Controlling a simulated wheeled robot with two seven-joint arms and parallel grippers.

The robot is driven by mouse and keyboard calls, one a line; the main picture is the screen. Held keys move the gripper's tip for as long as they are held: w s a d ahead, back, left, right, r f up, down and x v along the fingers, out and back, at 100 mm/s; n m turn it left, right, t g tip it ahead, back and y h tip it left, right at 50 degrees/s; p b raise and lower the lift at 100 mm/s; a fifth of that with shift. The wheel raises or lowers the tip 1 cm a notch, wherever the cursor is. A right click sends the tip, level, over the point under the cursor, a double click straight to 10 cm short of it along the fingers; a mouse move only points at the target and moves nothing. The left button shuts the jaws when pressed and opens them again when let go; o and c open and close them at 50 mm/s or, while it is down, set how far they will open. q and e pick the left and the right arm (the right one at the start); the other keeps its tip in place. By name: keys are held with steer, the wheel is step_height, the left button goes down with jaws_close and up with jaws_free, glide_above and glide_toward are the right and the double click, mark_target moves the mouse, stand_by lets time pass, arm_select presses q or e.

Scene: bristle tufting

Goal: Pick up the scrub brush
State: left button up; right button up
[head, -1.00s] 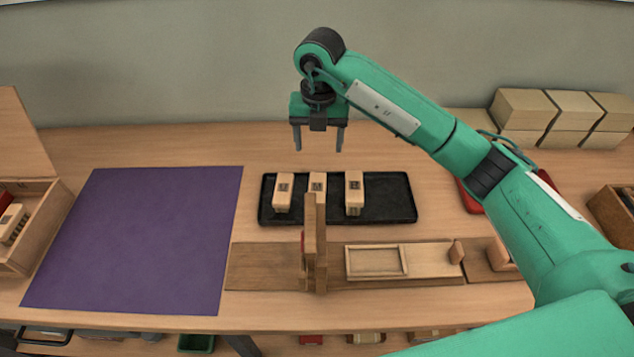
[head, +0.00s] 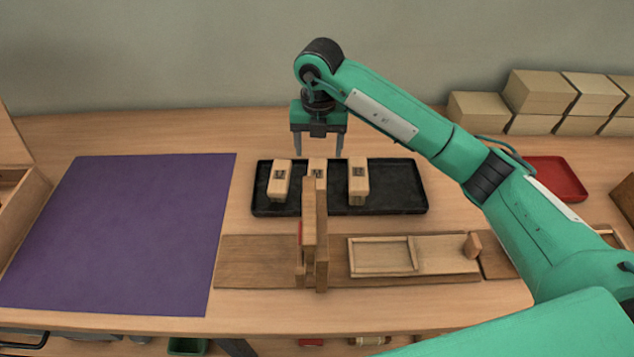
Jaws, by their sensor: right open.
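Three pale wooden brush blocks with dark marks on top stand in a row on a black tray (head: 400,190): a left one (head: 281,180), a middle one (head: 317,168) and a right one (head: 358,181). Which is the scrub brush I cannot tell; bristles are not clear. My right gripper (head: 319,150) is open and empty, pointing down, with its fingers at either side of the middle block's far end in the picture. It seems above the blocks; its exact height is unclear. A wooden upright hides the middle block's lower part. My left gripper is not in view.
A wooden fixture with an upright post (head: 315,235) and a sliding board (head: 440,254) stands in front of the tray. A purple mat (head: 125,235) lies left. A red tray (head: 555,178) and stacked boxes (head: 540,92) are at the right, beyond my arm.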

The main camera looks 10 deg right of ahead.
mark_target(317, 173)
step_height(317, 173, down, 6)
steer(key=shift+f, duration=0.2)
steer(key=shift+w+a+f+p, duration=0.1)
steer(key=shift+f+p, duration=0.25)
steer(key=shift+f, duration=1)
steer(key=shift+w+a+f+p, duration=0.1)
steer(key=shift+f+p, duration=0.25)
steer(key=shift+f, duration=0.95)
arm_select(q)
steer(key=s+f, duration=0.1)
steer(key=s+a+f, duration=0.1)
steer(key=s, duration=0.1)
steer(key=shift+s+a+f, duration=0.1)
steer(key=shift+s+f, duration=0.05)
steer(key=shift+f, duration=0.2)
arm_select(e)
steer(key=c, duration=1.1)
steer(key=shift+r, duration=0.1)
